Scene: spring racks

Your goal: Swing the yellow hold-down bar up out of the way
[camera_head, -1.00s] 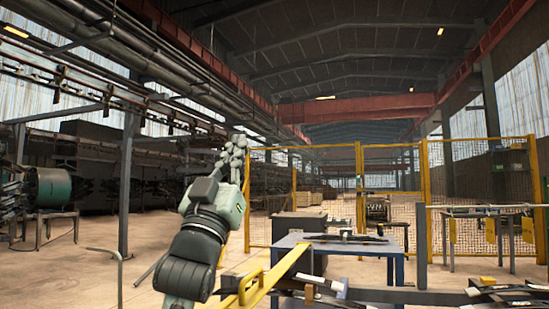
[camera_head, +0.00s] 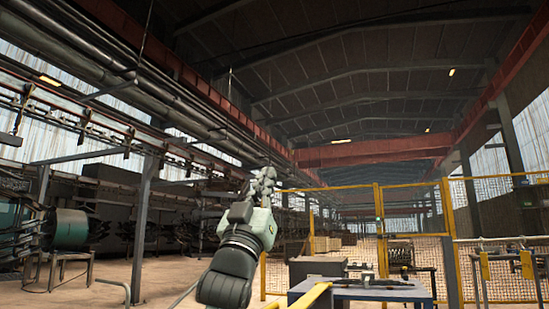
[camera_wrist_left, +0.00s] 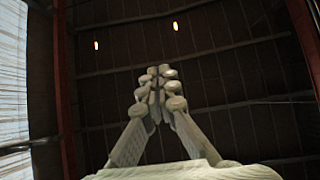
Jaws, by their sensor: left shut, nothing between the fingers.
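The yellow hold-down bar (camera_head: 312,296) shows only in part at the bottom edge of the head view, slanting up to the right; the rest of it is out of the frame. My left gripper (camera_head: 265,174) is raised above and to the left of the bar, pointing up and apart from it. In the left wrist view my left gripper (camera_wrist_left: 157,72) has its fingers together with nothing between them, against the dark roof. My right gripper is not in view.
A blue table (camera_head: 405,291) with dark metal parts on top stands beyond the bar. A yellow mesh fence (camera_head: 408,210) runs behind it. A green drum (camera_head: 70,229) on a stand is at the left. Open floor lies between.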

